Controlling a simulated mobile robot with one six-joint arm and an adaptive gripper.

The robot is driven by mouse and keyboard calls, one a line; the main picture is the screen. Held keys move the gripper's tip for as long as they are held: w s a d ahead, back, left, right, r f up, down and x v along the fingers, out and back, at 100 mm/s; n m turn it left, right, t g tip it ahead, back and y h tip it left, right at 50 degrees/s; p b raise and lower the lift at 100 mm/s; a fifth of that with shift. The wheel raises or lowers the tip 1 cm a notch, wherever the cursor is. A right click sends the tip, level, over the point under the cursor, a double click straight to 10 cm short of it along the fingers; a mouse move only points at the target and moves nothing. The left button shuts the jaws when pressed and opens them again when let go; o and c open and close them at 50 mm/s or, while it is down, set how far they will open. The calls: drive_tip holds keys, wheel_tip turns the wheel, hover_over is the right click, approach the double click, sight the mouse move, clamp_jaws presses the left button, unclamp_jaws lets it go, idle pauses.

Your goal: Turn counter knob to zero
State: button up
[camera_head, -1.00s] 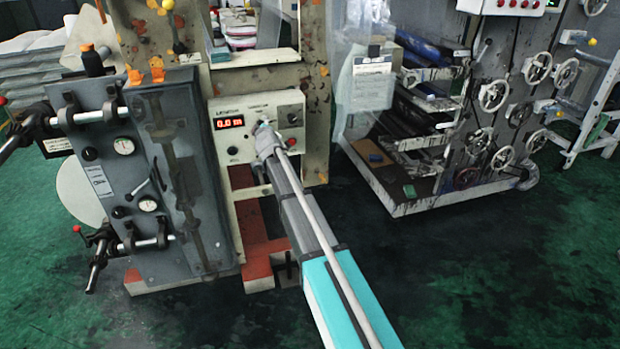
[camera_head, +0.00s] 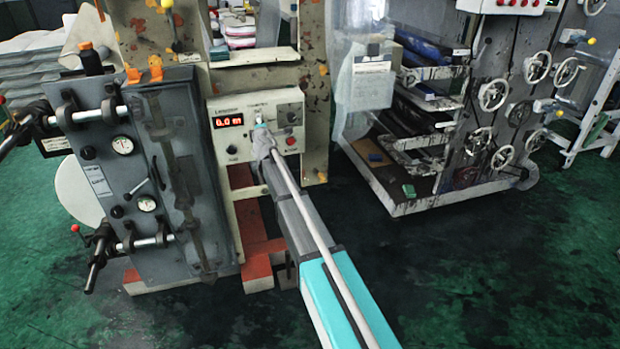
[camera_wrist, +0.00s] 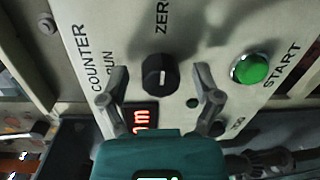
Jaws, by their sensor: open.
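The counter knob (camera_wrist: 160,75) is black and round, with a short white mark near its middle, in the wrist view. The ZERO label is above it and the RUN label to its left. The mark runs roughly up and down the picture; which end is the pointer I cannot tell. My gripper (camera_wrist: 162,80) is open, one finger on each side of the knob, with visible gaps. In the head view my gripper (camera_head: 262,140) is in front of the control panel (camera_head: 236,151) and hides part of it. The red display (camera_head: 228,121) appears to read 0.0 m.
A green START button (camera_wrist: 253,68) is right of the knob, close to the right finger. A red button (camera_head: 291,142) is on the panel's right. The grey clamp unit (camera_head: 130,180) stands left of the panel. Dark floor is clear to the right of my arm.

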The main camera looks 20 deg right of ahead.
drive_tip(key=n+b, duration=0.1)
drive_tip(key=n, duration=0.6)
drive_tip(key=shift+t, duration=0.4)
drive_tip(key=s+a, duration=0.2)
drive_tip(key=s, duration=1.2)
drive_tip(key=s+d+f+m+g+h+p, duration=0.2)
drive_tip(key=s+d+m+g+p, duration=0.1)
drive_tip(key=s+d+m, duration=0.3)
drive_tip(key=s+d+f+m+g+h+p, duration=0.2)
drive_tip(key=s+d+m+g, duration=0.3)
drive_tip(key=s+m, duration=0.4)
drive_tip(key=shift+s+d+f+m+g+h+p, duration=0.15)
drive_tip(key=shift+s+d+m+g+h+p, duration=0.2)
drive_tip(key=shift+m+g+h+p, duration=0.6)
drive_tip(key=shift+m+t+b, duration=0.25)
drive_tip(key=shift+b, duration=0.05)
drive_tip(key=s+a+f+m+g+y+p, duration=0.2)
drive_tip(key=s+a+m+g+y, duration=0.1)
drive_tip(key=s, duration=0.7)
drive_tip(key=s+a+f+m+g+y+p, duration=0.2)
drive_tip(key=s+a+m+g+y, duration=0.1)
drive_tip(key=s, duration=0.7)
drive_tip(key=m+g+y, duration=0.1)
drive_tip(key=m+g, duration=0.1)
drive_tip(key=shift+s+a+g, duration=0.2)
drive_tip(key=shift+a+g, duration=0.1)
drive_tip(key=shift+a, duration=0.05)
